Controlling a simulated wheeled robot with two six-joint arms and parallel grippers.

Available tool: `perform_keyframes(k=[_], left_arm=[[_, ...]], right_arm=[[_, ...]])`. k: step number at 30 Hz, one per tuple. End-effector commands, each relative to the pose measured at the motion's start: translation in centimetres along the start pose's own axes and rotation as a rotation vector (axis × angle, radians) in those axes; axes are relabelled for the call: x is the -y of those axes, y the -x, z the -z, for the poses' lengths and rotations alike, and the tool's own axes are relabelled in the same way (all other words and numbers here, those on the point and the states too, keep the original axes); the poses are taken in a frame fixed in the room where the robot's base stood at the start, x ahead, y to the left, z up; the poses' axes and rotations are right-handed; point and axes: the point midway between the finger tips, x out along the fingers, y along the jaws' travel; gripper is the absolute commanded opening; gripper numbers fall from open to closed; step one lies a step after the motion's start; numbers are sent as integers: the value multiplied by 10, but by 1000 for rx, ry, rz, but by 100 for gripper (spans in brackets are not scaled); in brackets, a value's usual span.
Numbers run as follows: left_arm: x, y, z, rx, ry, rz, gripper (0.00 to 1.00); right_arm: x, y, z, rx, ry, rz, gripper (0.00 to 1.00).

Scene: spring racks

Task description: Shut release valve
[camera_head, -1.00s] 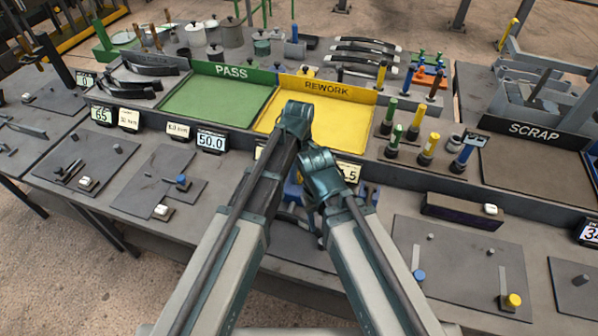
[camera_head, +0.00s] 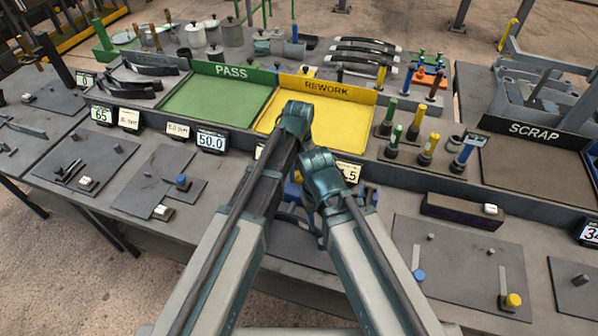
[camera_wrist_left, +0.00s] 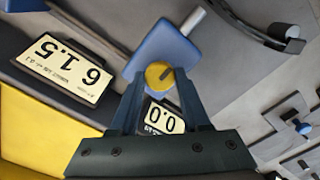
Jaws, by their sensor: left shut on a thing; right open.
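In the left wrist view a round yellow knob (camera_wrist_left: 158,74) with a dark slot sits at the end of a blue block (camera_wrist_left: 165,50), which also has a grey rod. I take the knob to be the release valve. My left gripper (camera_wrist_left: 160,82) is shut on it, one finger on each side. Beside the fingers is a small display (camera_wrist_left: 162,120) reading 0.0, partly covered. In the head view my arms cover most of this station; only bits of blue show. My right gripper is largely hidden by the arms there, so its fingers are hard to make out.
The green PASS tray (camera_head: 215,100) and yellow REWORK tray (camera_head: 340,125) are behind. A panel with a yellow knob (camera_head: 512,300) lies at right.

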Motion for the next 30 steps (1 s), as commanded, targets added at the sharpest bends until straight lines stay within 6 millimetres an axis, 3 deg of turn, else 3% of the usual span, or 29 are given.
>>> perform_keyframes(k=[10,11,15,30], left_arm=[[0,0,0,0,-5,0,0],[0,0,0,0,-5,0,52],[0,0,0,0,-4,0,77],[0,8,0,0,-2,0,77]], right_arm=[[0,0,0,0,0,0,50],[0,0,0,0,0,0,50],[0,0,0,0,0,0,50],[-1,8,0,0,0,0,50]])
